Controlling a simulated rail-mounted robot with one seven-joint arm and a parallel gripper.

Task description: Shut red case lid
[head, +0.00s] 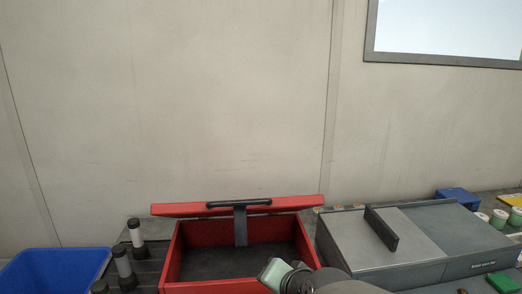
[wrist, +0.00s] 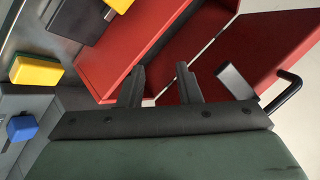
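The red case (head: 168,262) stands open in the lower middle of the head view, with a dark, empty-looking floor. Its red lid (head: 290,203) is raised at the back, seen nearly edge-on, with a black bar handle (head: 258,202) and a grey strap-like piece (head: 240,228). In the wrist view the case (wrist: 115,60) is at upper left and the lid (wrist: 255,55) at right, with the handle (wrist: 286,92) at the far right. My gripper (wrist: 160,72) is open, its two fingers apart with nothing between them, over the case. The fingertips are not clear in the head view.
A grey case (head: 345,240) with a black handle stands close on the right. Several black-and-white cylinders (head: 122,262) and a blue bin (head: 55,270) are on the left. Small items sit at far right. A pale wall (head: 200,100) rises behind the lid.

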